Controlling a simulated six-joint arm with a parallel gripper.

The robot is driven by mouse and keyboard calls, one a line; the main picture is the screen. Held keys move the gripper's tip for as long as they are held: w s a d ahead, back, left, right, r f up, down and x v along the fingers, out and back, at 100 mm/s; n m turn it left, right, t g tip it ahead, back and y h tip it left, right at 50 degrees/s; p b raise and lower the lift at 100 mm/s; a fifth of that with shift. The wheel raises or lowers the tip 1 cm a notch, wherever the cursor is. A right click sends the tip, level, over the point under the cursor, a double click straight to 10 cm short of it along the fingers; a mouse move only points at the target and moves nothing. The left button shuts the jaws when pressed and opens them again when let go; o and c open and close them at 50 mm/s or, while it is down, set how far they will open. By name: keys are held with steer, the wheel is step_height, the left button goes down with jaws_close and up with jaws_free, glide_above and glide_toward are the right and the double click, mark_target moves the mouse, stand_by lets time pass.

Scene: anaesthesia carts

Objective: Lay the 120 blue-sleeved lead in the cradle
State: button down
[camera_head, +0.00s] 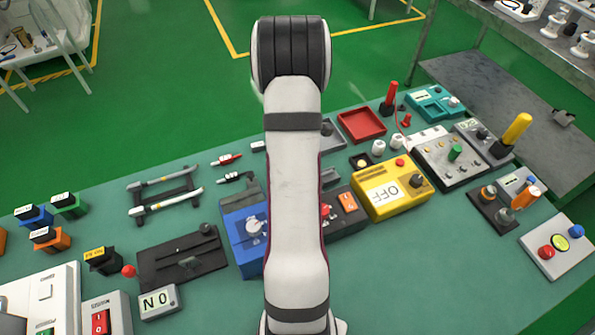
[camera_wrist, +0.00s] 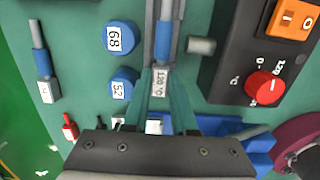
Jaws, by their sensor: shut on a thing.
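The blue-sleeved lead (camera_wrist: 163,47) is in the wrist view, a grey rod with a blue sleeve and a white tag (camera_wrist: 160,82) reading 120 °C. My gripper (camera_wrist: 162,97) is shut on it near the tag, with one greenish finger on each side. Dark narrow walls (camera_wrist: 149,20) stand beside the rod at the top; I cannot tell whether they are the cradle or whether the lead rests in them. In the head view my arm hides my gripper and the lead. A second blue-sleeved lead (camera_wrist: 41,62) lies at left in the wrist view, its tag unreadable.
Blue caps marked 68 (camera_wrist: 120,38) and 52 (camera_wrist: 123,82) stand left of the held lead. A grey cylinder (camera_wrist: 201,46) and a dark box with a red knob (camera_wrist: 265,86) are to its right. A black rack (camera_head: 165,193) holds two pale rods in the head view.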

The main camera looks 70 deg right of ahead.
steer(key=shift+f, duration=0.25)
steer(key=c, duration=0.7)
jaws_free()
steer(key=shift+o, duration=0.3)
step_height(320, 180, up, 15)
steer(key=shift+w+a, duration=0.25)
steer(key=w+a+r+m, duration=0.3)
steer(key=w+a, duration=0.1)
steer(key=a, duration=0.5)
steer(key=w+a+r+m, duration=0.2)
steer(key=w+a, duration=0.1)
steer(key=a, duration=0.6)
steer(key=s+a+m+y, duration=0.1)
steer(key=s+a+m, duration=0.3)
steer(key=a, duration=0.6)
steer(key=s+a+m+y, duration=0.1)
steer(key=s+a+m, duration=0.4)
steer(key=a, duration=0.5)
steer(key=shift+f+m, duration=0.3)
steer(key=shift+f, duration=0.05)
